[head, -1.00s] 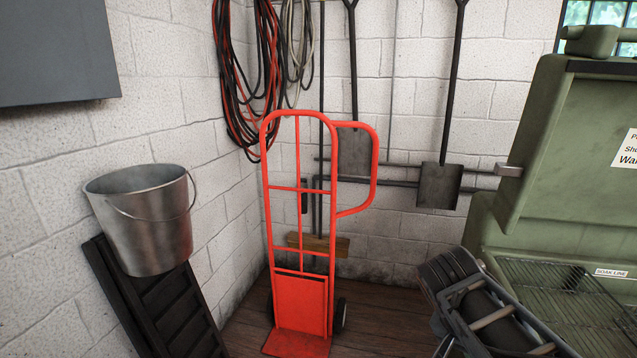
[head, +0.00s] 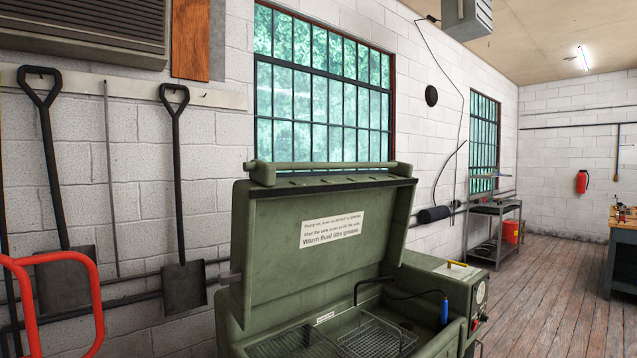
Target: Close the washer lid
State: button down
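The green parts washer (head: 225,325) stands at the lower middle of the head view. Its lid (head: 275,247) is up and tilted back, with a printed label (head: 332,229) on its inner face. A bar runs along the lid's top edge (head: 330,167). The open basin below holds wire baskets (head: 378,338), a bent black spout (head: 372,283) and a blue-handled brush or nozzle (head: 444,311). My gripper is not in this view now, so its state is hidden.
A red hand truck (head: 97,300) and two shovels (head: 183,285) stand left of the washer. A grey shelf cart (head: 495,235) is behind it to the right. A workbench (head: 622,262) is at the far right. The wooden floor (head: 545,300) between is open.

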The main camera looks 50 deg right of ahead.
aim_at(289, 236)
jog(key=z, duration=3.45)
jog(key=i, duration=2.7)
jog(key=u, duration=3.1)
